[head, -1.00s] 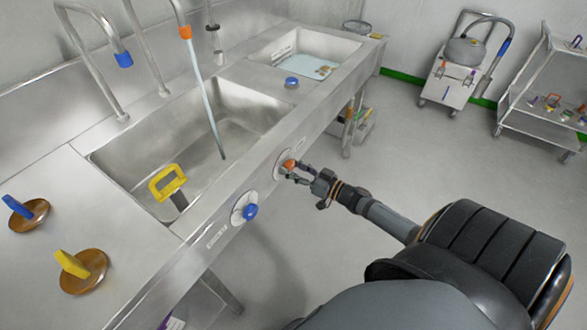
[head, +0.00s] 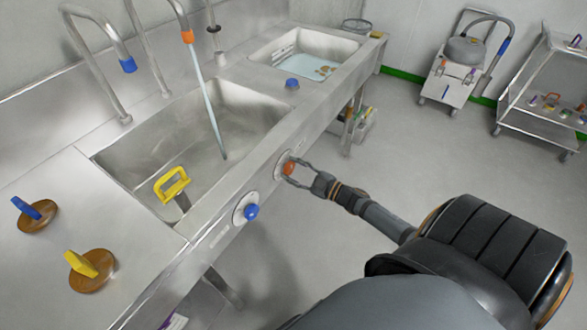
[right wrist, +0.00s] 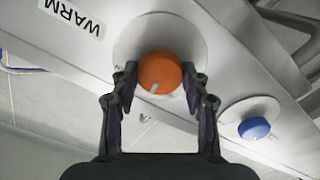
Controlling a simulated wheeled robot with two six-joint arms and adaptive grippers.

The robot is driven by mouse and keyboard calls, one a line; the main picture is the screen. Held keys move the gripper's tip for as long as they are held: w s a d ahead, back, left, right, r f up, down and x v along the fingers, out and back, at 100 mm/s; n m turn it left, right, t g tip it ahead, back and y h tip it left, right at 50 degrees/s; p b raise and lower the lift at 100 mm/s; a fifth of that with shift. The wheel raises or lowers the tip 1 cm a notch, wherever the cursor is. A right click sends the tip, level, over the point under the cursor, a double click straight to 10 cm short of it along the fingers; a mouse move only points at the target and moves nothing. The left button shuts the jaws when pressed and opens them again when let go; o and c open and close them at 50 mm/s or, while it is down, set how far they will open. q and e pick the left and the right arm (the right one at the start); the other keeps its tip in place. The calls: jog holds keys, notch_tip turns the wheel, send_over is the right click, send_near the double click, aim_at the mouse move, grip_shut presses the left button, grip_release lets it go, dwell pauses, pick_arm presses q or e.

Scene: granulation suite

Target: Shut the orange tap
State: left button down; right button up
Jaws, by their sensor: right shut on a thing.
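The orange knob (head: 288,168) sits on a round plate on the sink's front panel. It also shows in the right wrist view (right wrist: 160,73), with a pale mark on its lower edge. My right gripper (head: 296,172) is shut on the orange knob, one finger on each side of it in the right wrist view (right wrist: 158,82). The orange-tipped spout (head: 188,37) stands over the large basin, and a stream of water (head: 208,100) runs from it into the basin. My left gripper is out of view.
A blue knob (head: 251,212) is beside the orange one on the same panel. A blue-tipped spout (head: 127,65) stands at left. A yellow-handled tool (head: 172,185) is in the basin (head: 110,160). The floor right of the sink is open.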

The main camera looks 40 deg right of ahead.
jog(key=n, duration=0.3)
jog(key=shift+n, duration=0.3)
jog(key=shift+f+n, duration=0.1)
jog(key=shift+n, duration=2.1)
jog(key=o, duration=1.2)
jog(key=shift+c, duration=0.2)
jog(key=shift+s, duration=0.1)
jog(key=v, duration=1.2)
